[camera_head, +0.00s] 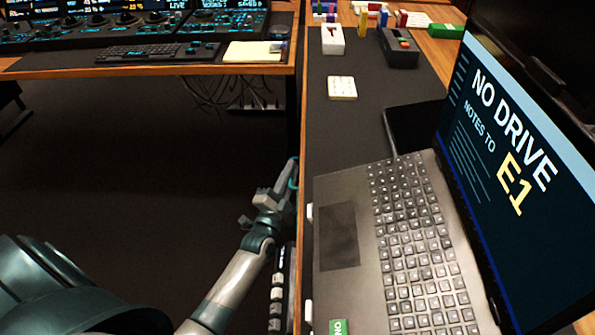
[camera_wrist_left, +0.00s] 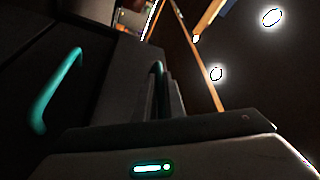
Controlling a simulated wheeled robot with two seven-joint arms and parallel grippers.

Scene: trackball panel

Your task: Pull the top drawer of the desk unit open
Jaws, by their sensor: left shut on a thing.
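The desk unit is below the desk on the right, and its dark drawer fronts (camera_wrist_left: 98,80) show in the left wrist view. My left gripper (camera_head: 284,186) is at the desk's left edge in the head view. It is shut on a teal bar handle (camera_wrist_left: 157,68), which shows between its fingers in the left wrist view; a sliver of teal (camera_head: 293,181) shows by the fingertips in the head view. A second teal handle (camera_wrist_left: 58,92) is apart from the gripper, on a neighbouring front. The desk top hides most of the drawers, so I cannot tell how far any is open.
A laptop (camera_head: 385,250) lies on the desk (camera_head: 345,130), close to its left edge. A console desk (camera_head: 150,70) stands at the back left. The dark floor (camera_head: 120,160) between is clear.

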